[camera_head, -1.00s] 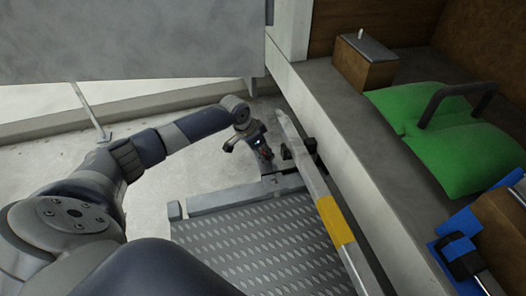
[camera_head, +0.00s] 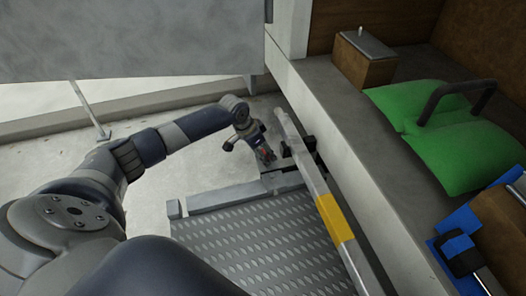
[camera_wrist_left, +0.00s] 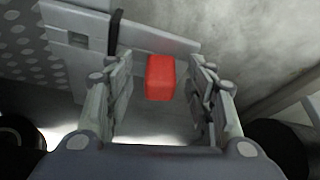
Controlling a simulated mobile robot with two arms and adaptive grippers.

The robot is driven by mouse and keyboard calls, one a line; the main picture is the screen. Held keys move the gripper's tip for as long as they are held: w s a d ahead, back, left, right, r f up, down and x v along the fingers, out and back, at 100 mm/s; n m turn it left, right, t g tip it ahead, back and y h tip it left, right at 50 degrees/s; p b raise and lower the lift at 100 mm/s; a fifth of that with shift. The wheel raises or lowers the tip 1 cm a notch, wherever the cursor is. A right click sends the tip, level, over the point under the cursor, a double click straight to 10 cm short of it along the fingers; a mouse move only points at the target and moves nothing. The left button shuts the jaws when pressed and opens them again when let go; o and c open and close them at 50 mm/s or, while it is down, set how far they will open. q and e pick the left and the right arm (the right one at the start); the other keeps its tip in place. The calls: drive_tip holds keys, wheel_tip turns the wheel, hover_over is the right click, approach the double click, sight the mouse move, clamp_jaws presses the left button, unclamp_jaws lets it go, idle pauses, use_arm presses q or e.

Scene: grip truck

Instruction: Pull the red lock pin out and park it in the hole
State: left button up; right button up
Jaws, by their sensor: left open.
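The red lock pin (camera_wrist_left: 160,78) shows as a red block in the left wrist view, between the two fingers of my left gripper (camera_wrist_left: 160,100). The fingers stand apart on either side of it, with a gap on each side. In the head view my left gripper (camera_head: 266,155) reaches down by the grey bracket (camera_head: 285,182) at the far edge of the tread plate; a trace of red shows at its fingertips. My right gripper is not in view.
A grey bar with a yellow band (camera_head: 336,222) runs close to the right of my left gripper. On the ledge are a brown block with a metal pin (camera_head: 365,62), a green bag with a dark handle (camera_head: 450,140) and a blue item (camera_head: 458,250). The tread plate (camera_head: 260,245) is clear.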

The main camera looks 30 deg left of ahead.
use_arm(q)
drive_tip(key=shift+r, duration=0.1)
drive_tip(key=v, duration=1.1)
drive_tip(key=shift+s+a+r, duration=0.15)
drive_tip(key=shift+s+r, duration=0.1)
drive_tip(key=shift+r, duration=0.1)
